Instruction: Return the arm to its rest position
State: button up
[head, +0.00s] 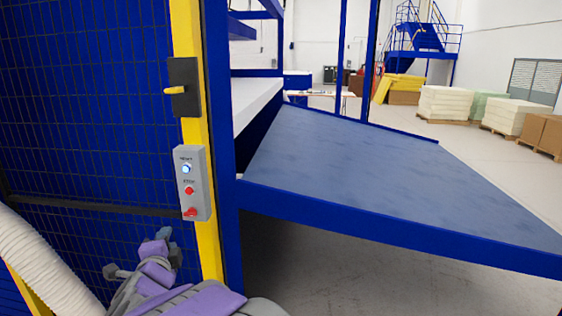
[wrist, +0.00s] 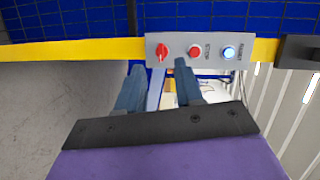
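My arm shows at the bottom left of the head view, purple and grey, reaching forward low beside the fence. My gripper (head: 163,235) is at its far end, below and left of the grey control box (head: 193,183). In the wrist view my gripper (wrist: 158,66) has two blue-grey fingers set apart with nothing between them. The control box (wrist: 217,67) lies just beyond the fingertips there. It carries a lit blue button (head: 186,169), a red button (head: 189,190) and a red knob (head: 190,212). I cannot tell whether a finger touches the box.
The blue mesh fence (head: 90,100) and its yellow post (head: 208,245) stand close on the left. A black latch (head: 183,87) is above the box. A wide sloping blue table (head: 350,165) fills the right. A ribbed white hose (head: 40,260) is at lower left. Pallet stacks (head: 445,103) stand far off.

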jog(key=s+d+f+n+g+y, duration=0.1)
jog(key=s+d+f+n+g, duration=0.2)
jog(key=s+d+n+g, duration=0.55)
jog(key=s+d+f+n+g+y, duration=0.15)
jog(key=s+d+f+n, duration=0.35)
jog(key=d, duration=0.9)
jog(key=s+d+f+g+h, duration=0.1)
jog(key=s+d+g+h, duration=0.2)
jog(key=s+d, duration=0.7)
jog(key=s+d+f+g+h, duration=0.2)
jog(key=s+d+g+h, duration=0.1)
jog(key=s+d, duration=0.8)
jog(key=s+g, duration=0.1)
jog(key=s, duration=0.4)
jog(key=shift+s+n+g, duration=0.15)
jog(key=shift+n+g, duration=0.2)
jog(key=shift+g, duration=0.05)
